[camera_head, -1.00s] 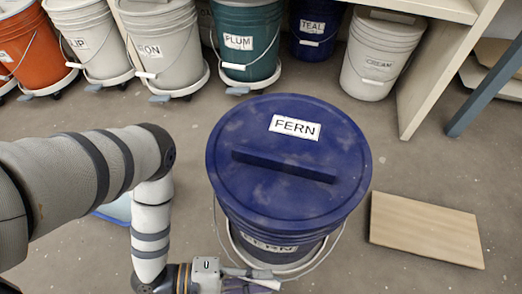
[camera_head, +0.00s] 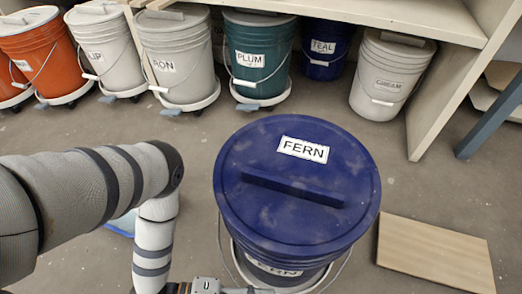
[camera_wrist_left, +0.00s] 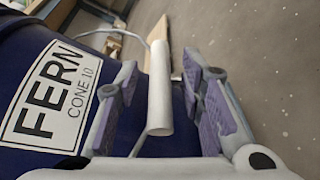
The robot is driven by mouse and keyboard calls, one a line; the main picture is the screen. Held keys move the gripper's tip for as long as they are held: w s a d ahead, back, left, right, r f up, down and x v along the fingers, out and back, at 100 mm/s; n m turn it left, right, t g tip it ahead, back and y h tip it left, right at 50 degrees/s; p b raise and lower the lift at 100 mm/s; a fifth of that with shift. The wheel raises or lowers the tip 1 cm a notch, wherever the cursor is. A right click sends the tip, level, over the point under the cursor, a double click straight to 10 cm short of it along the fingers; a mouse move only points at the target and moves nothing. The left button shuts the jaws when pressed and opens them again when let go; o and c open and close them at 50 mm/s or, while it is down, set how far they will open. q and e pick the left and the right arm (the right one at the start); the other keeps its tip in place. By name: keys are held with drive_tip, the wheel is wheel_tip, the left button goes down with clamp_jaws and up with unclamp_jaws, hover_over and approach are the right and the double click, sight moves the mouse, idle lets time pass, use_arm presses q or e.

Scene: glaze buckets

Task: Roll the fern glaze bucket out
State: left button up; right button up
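The fern glaze bucket (camera_head: 285,250) is dark blue. Its lid (camera_head: 335,160) has a raised bar and a FERN label. The bucket's white tubular bail handle (camera_wrist_left: 160,95) lies between the fingers of my left gripper (camera_wrist_left: 162,68). The fingers are apart, with a gap showing on both sides of the handle. In the head view only the gripper's housing shows at the bottom edge. My right gripper is out of view.
Behind stand an orange bucket (camera_head: 48,62), pale buckets including IRON (camera_head: 185,80), the plum bucket (camera_head: 258,85), teal bucket (camera_head: 322,62) and cream bucket (camera_head: 385,95) by a bench (camera_head: 440,95). A wooden board (camera_head: 435,255) lies at right. Floor behind the fern bucket is clear.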

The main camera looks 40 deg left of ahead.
use_arm(q)
drive_tip(key=v, duration=1.1)
drive_tip(key=shift+s+a, duration=0.2)
drive_tip(key=shift+a, duration=0.05)
drive_tip(key=shift+r, duration=0.2)
